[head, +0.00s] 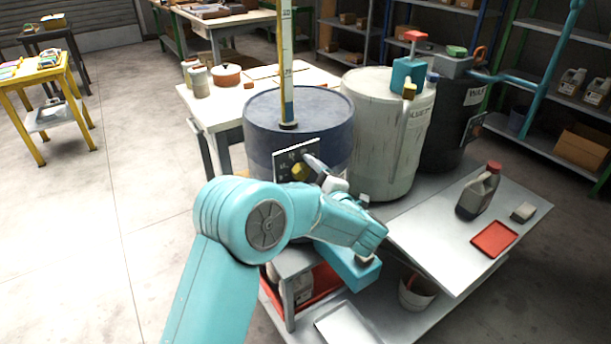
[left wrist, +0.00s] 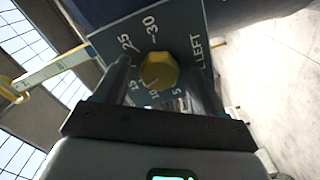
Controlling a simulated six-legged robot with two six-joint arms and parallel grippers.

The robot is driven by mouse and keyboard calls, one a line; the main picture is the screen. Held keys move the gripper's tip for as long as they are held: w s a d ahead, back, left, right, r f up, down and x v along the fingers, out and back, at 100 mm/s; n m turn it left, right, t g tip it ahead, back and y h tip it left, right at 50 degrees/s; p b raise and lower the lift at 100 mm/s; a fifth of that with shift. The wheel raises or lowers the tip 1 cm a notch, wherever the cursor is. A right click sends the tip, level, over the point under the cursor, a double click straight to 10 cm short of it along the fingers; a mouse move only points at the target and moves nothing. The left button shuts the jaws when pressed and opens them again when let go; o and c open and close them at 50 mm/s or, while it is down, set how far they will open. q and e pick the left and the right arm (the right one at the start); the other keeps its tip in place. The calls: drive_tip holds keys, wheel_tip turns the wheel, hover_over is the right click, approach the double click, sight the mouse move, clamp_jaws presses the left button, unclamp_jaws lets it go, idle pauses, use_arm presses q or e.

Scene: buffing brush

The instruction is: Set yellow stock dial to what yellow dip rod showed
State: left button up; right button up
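The yellow dial (head: 299,171) is a knob on a dark plate (head: 284,159) at the front of the blue drum (head: 262,128). In the left wrist view the yellow knob (left wrist: 158,70) sits between my two fingers, with gaps beside it. The plate there reads LEFT, with 5, 10, 15, 25 and 30 visible; the knob's pointing is unclear. The yellow-edged dip rod (head: 287,60) stands upright on the blue drum, its lower part blue; its marks are too small to read. My left gripper (head: 312,170) is open around the knob. My right gripper is out of view.
A white drum (head: 370,100) and a black drum (head: 462,98) stand to the right. A metal bench (head: 440,240) holds a grey jug (head: 478,192) and a red tray (head: 494,239).

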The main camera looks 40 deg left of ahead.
use_arm(q)
drive_tip(key=v, duration=1.6)
drive_tip(key=shift+d, duration=0.15)
